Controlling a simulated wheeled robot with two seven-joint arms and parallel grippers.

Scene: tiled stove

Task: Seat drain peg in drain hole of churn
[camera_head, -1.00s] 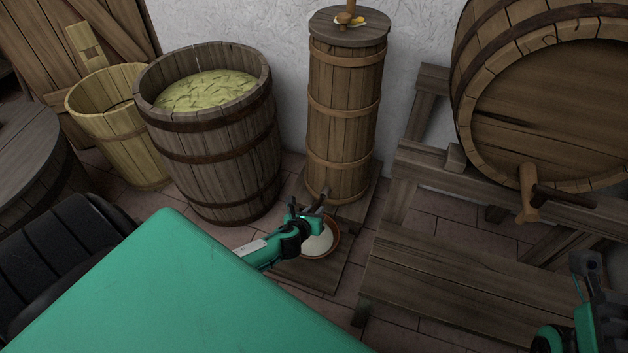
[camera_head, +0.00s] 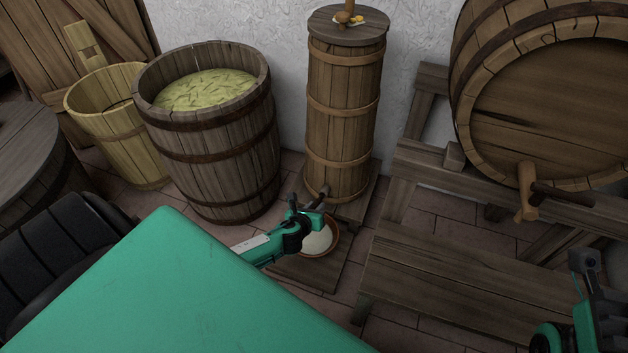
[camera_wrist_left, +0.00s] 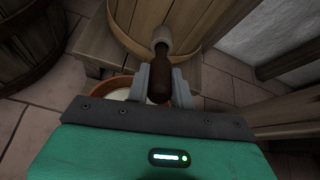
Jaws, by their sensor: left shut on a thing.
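The churn (camera_head: 342,125) is a tall, narrow, hooped wooden vessel standing against the wall. A lighter round boss (camera_wrist_left: 162,37) shows low on its side in the left wrist view. My left gripper (camera_head: 318,200) is close in front of the churn's foot; in the wrist view (camera_wrist_left: 161,85) its two grey fingers are shut on the dark brown drain peg (camera_wrist_left: 159,72). The peg points at the boss and its far end meets it in the picture; how deep it sits is hidden. My right gripper (camera_head: 584,262) is at the lower right, empty as far as I see.
A bowl of white liquid (camera_head: 334,246) stands on a low board beneath my left gripper. An open barrel (camera_head: 215,165) is to the left; a large cask (camera_head: 545,110) with a tap lies on a wooden stand at right.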

